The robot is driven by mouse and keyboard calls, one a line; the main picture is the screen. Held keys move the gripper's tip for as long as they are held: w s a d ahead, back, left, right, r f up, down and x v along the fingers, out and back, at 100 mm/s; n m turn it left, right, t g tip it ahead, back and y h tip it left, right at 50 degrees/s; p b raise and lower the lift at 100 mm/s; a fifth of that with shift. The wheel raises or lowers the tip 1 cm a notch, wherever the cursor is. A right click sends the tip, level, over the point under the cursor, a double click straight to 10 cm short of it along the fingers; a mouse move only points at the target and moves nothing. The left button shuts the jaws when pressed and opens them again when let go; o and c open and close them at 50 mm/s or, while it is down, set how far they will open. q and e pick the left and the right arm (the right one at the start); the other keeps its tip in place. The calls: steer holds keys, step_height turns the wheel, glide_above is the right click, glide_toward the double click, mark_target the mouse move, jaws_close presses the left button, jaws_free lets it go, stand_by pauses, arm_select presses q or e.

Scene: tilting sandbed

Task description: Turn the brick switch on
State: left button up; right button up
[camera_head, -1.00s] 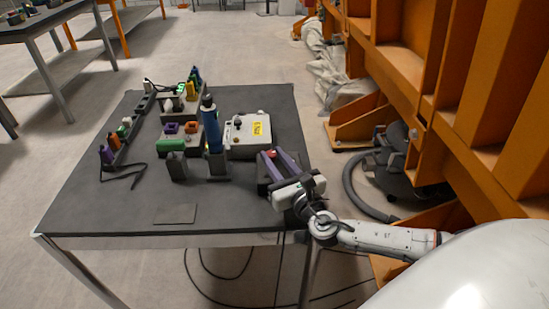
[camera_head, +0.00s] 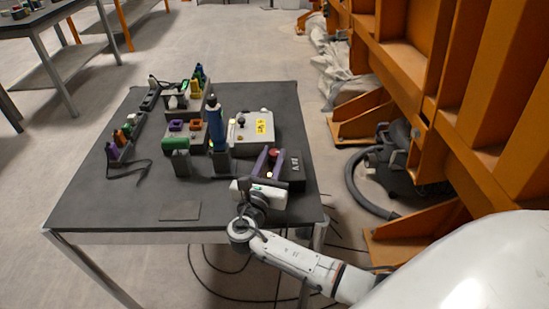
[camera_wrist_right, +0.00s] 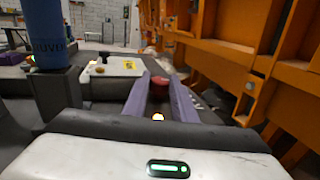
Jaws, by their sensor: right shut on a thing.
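The brick switch (camera_head: 293,172) looks like a dark box with pale lettering near the right edge of the table. A red part (camera_head: 274,153) shows between my right gripper's purple fingers, and it also shows in the right wrist view (camera_wrist_right: 160,88). My right gripper (camera_head: 269,158) is shut on this red part, with one finger on each side. Its contact surfaces are partly hidden. A small glowing light (camera_wrist_right: 158,117) shows between the fingers, nearer the wrist. My left gripper is not in view.
A blue cylinder (camera_head: 214,128) stands in a dark holder left of my gripper. A pale box (camera_head: 255,130) with a yellow label is behind it. Several coloured blocks stand farther left. The table's front left (camera_head: 110,205) is clear. Orange steelwork (camera_head: 470,130) rises at the right.

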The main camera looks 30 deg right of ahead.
steer(key=m+g+h+b, duration=0.1)
steer(key=m+g+h, duration=0.1)
steer(key=g, duration=0.1)
steer(key=shift+w+a+f+b, duration=0.15)
steer(key=shift+w+a+b, duration=0.05)
steer(key=shift+b, duration=0.15)
steer(key=shift+w+m+g+h+b, duration=0.1)
steer(key=shift+m+g+h+b, duration=0.35)
steer(key=shift+m+g, duration=0.25)
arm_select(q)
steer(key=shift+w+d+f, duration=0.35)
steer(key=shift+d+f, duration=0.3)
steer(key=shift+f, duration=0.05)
arm_select(e)
steer(key=shift+m+g+h, duration=0.25)
steer(key=shift+m+g, duration=0.15)
steer(key=shift+g, duration=0.2)
arm_select(q)
steer(key=shift+b, duration=0.3)
arm_select(e)
steer(key=shift+r, duration=0.2)
steer(key=o, duration=1)
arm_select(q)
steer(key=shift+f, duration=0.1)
arm_select(e)
steer(key=shift+o, duration=0.2)
